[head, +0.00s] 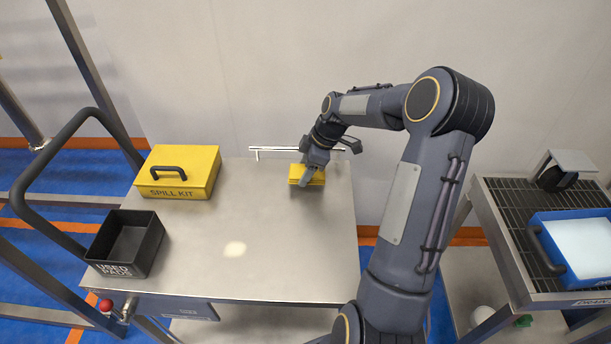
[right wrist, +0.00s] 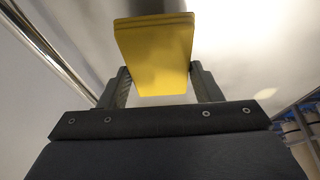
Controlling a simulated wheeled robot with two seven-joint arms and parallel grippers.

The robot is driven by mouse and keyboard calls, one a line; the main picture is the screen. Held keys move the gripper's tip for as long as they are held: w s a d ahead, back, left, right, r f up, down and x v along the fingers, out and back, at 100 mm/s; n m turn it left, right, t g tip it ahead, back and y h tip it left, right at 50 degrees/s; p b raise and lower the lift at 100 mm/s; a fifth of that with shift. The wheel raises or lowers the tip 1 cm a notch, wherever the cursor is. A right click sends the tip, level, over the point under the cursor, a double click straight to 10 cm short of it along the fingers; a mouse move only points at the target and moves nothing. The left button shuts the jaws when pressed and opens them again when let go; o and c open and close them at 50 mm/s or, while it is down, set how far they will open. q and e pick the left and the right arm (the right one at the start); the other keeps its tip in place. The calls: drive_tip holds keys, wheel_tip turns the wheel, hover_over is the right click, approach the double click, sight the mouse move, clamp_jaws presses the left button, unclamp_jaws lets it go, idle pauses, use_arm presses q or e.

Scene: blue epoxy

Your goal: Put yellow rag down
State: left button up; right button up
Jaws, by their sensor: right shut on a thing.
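The yellow rag (head: 298,174) is a folded, layered block at the back right of the steel table (head: 290,250). My right gripper (head: 312,176) is shut on it from above. In the right wrist view the yellow rag (right wrist: 155,55) sits between the two fingers of my right gripper (right wrist: 160,82). Whether the rag touches the table top or hangs just above it, I cannot tell. My left gripper is not in view.
A yellow spill kit box (head: 178,172) stands at the table's back left. A black used pads bin (head: 126,244) stands at the front left. A metal rail (head: 270,149) runs behind the rag. A cart with a blue container (head: 575,245) is at right. The table's middle is clear.

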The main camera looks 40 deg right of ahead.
wheel_tip(320, 180, down, 3)
drive_tip(key=shift+r, duration=0.1)
